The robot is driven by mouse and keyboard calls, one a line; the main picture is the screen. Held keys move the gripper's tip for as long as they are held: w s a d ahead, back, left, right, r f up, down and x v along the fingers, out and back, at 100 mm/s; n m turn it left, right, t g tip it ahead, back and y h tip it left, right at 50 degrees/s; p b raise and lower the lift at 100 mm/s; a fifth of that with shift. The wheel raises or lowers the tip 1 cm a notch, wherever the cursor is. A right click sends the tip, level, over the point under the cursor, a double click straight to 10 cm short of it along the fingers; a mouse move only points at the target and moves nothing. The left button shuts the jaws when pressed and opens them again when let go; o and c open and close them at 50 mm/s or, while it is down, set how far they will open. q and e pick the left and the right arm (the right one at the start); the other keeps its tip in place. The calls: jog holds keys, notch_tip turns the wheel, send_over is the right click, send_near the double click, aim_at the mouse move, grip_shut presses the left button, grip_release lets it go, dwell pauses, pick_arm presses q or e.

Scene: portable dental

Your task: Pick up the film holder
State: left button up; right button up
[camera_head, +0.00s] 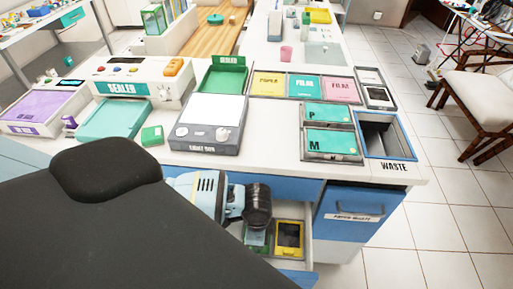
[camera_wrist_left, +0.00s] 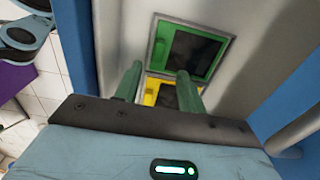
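Two flat framed holders with dark windows lie in the open drawer; I cannot tell which is the film holder. The yellow holder (camera_head: 290,236) shows in the head view and partly, behind the fingers, in the left wrist view (camera_wrist_left: 164,94). The green holder (camera_wrist_left: 190,53) is fully visible in the left wrist view, in a grey-rimmed recess. My left gripper (camera_wrist_left: 158,82) has its two green fingers apart over the yellow holder, with nothing clearly held between them. In the head view the left arm hangs over the drawer and hides part of it. My right gripper is out of view.
The drawer (camera_head: 306,236) stands open below the white counter (camera_head: 410,180). On the counter are a light box (camera_head: 209,132), a sealer (camera_head: 135,88), labelled trays, and a waste bin (camera_head: 388,137) at the right edge.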

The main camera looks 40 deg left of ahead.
pick_arm(q)
jog(key=shift+d+f+b, duration=0.2)
jog(key=shift+f+b, duration=0.25)
jog(key=shift+f, duration=2.75)
grip_shut()
